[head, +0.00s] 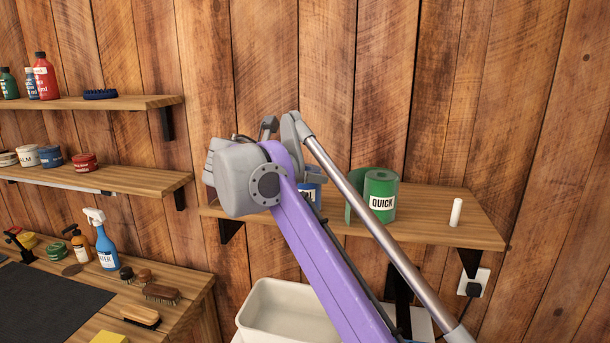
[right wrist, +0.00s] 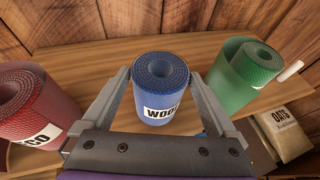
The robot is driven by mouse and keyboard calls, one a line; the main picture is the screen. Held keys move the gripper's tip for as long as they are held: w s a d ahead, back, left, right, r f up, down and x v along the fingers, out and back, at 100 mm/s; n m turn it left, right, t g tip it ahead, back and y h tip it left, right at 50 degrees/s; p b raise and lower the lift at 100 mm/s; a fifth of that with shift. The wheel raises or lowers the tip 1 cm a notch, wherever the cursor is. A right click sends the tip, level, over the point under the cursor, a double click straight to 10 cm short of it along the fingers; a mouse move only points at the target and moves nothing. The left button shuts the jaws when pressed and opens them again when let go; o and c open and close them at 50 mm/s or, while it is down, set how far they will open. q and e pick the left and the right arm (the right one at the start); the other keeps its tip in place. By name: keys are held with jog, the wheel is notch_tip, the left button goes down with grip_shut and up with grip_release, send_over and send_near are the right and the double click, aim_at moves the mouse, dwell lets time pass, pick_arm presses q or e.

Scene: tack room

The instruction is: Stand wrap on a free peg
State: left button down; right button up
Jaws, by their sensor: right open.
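A blue rolled wrap (right wrist: 160,95) with a white label stands upright on the wooden shelf (head: 455,220). My right gripper (right wrist: 160,78) is open, with one finger on each side of this wrap. I cannot tell whether the fingers touch it. In the head view, only a strip of the blue wrap (head: 312,192) shows past my purple right arm. A green wrap (head: 380,197), labelled QUICK, stands to its right. A bare white peg (head: 455,212) stands near the shelf's right end. A red wrap (right wrist: 35,105) is at left in the wrist view; my arm hides it in the head view.
A white bin (head: 285,312) is below the shelf. An oats sack (right wrist: 280,132) is low at the right in the wrist view. Two more shelves with bottles and jars, and a bench (head: 185,285) with brushes and a blue spray bottle (head: 105,250), are at left.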

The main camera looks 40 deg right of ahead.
pick_arm(q)
jog(key=r+p, duration=0.1)
jog(key=w+r+p, duration=0.1)
jog(key=r, duration=0.1)
jog(key=shift+w, duration=0.2)
pick_arm(e)
jog(key=v, duration=0.9)
jog(key=shift+a+r, duration=0.15)
jog(key=shift+a, duration=0.2)
